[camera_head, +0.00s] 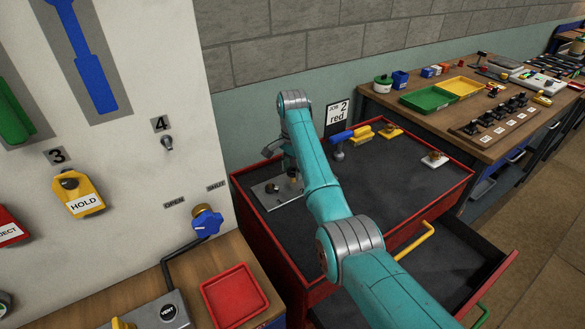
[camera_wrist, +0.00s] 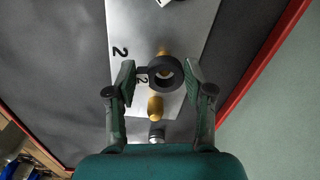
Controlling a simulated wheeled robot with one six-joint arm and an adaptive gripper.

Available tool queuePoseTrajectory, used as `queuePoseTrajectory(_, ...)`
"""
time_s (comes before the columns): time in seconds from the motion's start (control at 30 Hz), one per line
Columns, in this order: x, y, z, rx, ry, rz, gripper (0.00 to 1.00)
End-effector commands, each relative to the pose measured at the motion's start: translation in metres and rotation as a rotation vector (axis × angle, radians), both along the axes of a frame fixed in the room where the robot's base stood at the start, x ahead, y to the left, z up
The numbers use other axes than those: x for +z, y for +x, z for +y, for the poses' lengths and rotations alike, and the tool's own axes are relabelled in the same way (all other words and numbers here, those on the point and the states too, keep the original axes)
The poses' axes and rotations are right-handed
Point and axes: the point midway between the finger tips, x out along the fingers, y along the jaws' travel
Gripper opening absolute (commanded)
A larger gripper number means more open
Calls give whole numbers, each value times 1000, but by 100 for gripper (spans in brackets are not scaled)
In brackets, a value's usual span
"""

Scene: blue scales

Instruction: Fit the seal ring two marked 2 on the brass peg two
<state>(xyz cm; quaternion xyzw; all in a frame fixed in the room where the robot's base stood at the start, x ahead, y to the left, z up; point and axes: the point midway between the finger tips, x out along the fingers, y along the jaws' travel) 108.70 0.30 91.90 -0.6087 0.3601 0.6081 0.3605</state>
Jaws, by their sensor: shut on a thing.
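Seal ring two (camera_wrist: 153,80), a black ring with a tab marked 2, is held between the fingers of my gripper (camera_wrist: 161,76) in the wrist view. Another brass piece (camera_wrist: 155,106) shows below the ring. The metal plate (camera_wrist: 199,22) has a printed 2 to the left of the ring. In the head view my gripper (camera_head: 292,176) is low over the plate (camera_head: 270,203), mostly hidden by my arm.
The plate lies on a dark-topped red cart (camera_head: 400,210) with a raised rim. A blue-handled tool (camera_head: 347,135) and yellow pieces stand at its back. An open drawer (camera_head: 450,260) juts out in front. A workbench (camera_head: 470,145) with green and yellow trays stands right.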

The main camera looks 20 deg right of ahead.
Motion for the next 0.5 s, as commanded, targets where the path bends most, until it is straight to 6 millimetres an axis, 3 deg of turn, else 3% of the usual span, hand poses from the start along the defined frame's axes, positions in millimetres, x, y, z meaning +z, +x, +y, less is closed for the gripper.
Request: queuePoseTrajectory(0.5, -8, 0, 0, 0, 0, 0, 34)
